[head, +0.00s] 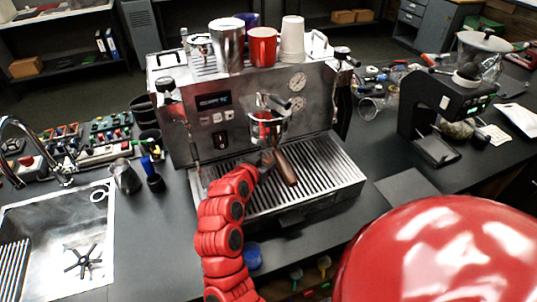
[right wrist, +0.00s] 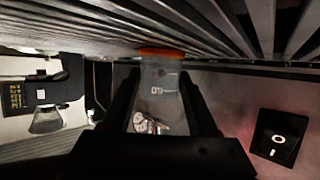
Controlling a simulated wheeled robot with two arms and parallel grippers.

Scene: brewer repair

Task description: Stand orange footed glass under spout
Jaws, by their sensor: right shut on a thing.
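My right gripper (head: 265,160) reaches in over the slatted drip tray (head: 325,172), below the group head and spout area (head: 270,107) of the steel espresso machine (head: 215,85). In the right wrist view, which is upside down, its two dark fingers are shut on a clear glass (right wrist: 158,85) with an orange foot (right wrist: 162,53). The foot is at the tray slats; I cannot tell whether it touches them. The glass is not clear in the head view. The portafilter's wooden handle (head: 285,167) points forward beside my gripper. My left gripper is out of view.
Cups stand on the machine, including a red mug (head: 263,46) and stacked paper cups (head: 291,42). A black grinder (head: 440,115) stands to the right, a steel pitcher (head: 125,176) and sink (head: 60,240) to the left. The tray's right side is clear.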

